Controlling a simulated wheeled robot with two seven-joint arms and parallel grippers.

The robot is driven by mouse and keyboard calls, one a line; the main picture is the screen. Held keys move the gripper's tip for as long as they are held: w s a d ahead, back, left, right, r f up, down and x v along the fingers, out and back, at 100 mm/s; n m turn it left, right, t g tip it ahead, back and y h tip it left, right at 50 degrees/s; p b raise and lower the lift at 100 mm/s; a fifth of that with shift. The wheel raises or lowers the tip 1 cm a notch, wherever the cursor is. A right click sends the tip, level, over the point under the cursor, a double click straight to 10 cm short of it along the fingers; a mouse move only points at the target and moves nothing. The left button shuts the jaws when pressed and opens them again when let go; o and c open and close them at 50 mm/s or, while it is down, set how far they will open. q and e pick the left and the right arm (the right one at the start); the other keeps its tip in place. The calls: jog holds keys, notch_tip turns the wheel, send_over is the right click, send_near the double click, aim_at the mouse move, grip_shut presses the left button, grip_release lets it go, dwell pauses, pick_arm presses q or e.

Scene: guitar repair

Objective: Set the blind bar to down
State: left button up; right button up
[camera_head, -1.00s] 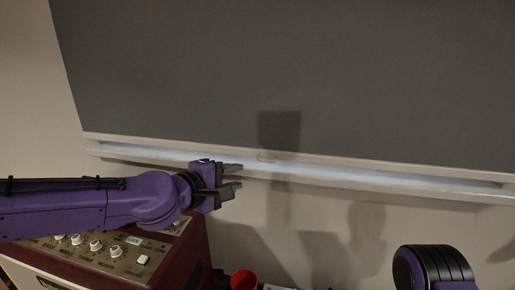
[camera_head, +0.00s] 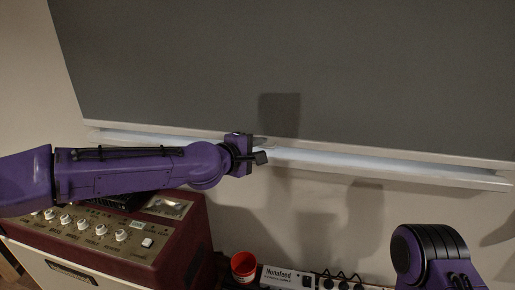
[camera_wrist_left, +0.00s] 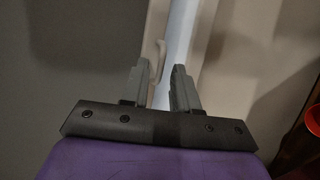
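The grey blind (camera_head: 400,70) hangs on the wall with a pale bar (camera_head: 400,151) along its lower edge. A bright bluish-white strip shows between the bar and the sill (camera_head: 450,179) below it. My left gripper (camera_head: 264,149) is at the middle of the bar. In the left wrist view, the two fingers of my left gripper (camera_wrist_left: 160,80) stand apart. A small pull handle (camera_wrist_left: 157,60) on the bar (camera_wrist_left: 156,25) shows between them, close to the left finger. Contact cannot be told. My right gripper is out of view; only part of that arm shows at lower right.
A dark red amplifier (camera_head: 172,250) with knobs stands below my left arm. A red cup (camera_head: 243,266), a labelled box (camera_head: 282,274) and dark pedals or sockets are low at the centre. The wall in front of my right arm looks clear.

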pick_arm(q)
grip_shut()
dwell(1.2)
